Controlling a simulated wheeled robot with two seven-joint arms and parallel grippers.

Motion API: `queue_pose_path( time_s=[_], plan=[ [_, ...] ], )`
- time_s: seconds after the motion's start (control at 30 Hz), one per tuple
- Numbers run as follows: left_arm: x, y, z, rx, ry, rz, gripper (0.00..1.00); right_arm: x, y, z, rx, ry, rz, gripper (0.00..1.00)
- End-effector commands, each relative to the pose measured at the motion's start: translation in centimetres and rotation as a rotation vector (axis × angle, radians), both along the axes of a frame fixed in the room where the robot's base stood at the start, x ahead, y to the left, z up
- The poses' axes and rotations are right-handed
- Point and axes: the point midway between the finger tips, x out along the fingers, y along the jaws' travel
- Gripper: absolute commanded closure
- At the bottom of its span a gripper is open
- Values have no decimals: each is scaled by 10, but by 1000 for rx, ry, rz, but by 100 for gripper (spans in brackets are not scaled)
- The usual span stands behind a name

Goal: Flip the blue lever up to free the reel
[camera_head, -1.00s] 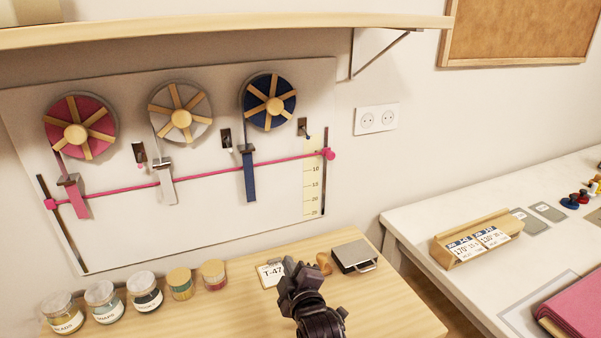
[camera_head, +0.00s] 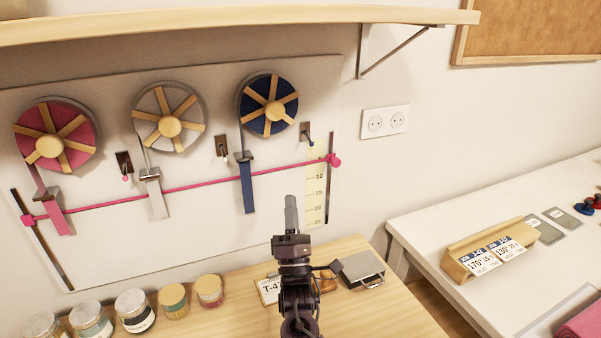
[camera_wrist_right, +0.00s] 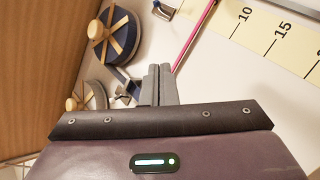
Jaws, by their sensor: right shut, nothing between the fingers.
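The blue reel (camera_head: 269,104) with wooden spokes hangs at the right of the board's row of reels. It also shows in the right wrist view (camera_wrist_right: 115,35). The small dark blue lever (camera_head: 308,140) on its metal plate is right of the reel, its tip pointing downward. In the right wrist view, what looks like this lever (camera_wrist_right: 163,10) is at the top edge. A blue ribbon (camera_head: 247,188) hangs below the reel. My right gripper (camera_head: 291,205) is shut and empty, fingers upward, below the lever and apart from it in the picture. My left gripper is out of view.
A pink bar (camera_head: 195,187) crosses the board below the levers, beside a yellow scale (camera_head: 317,190). Other levers, pink-tipped (camera_head: 124,164) and white-tipped (camera_head: 222,147), are further left. A shelf (camera_head: 240,25) overhangs the board. Jars (camera_head: 136,308) stand on the wooden table.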

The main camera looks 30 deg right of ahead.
Motion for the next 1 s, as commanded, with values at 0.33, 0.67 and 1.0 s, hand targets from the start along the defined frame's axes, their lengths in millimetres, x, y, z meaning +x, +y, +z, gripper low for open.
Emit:
queue_pose_path(
  time_s=[0.33, 0.67, 1.0],
  plan=[
    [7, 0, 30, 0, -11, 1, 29, 41, -15, 50, 2, -3, -1, 100],
    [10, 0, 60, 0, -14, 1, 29, 55, -43, 83, 1, 2, 0, 100],
    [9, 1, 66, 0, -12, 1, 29, 49, -56, 86, 1, 0, 1, 100]
  ],
)
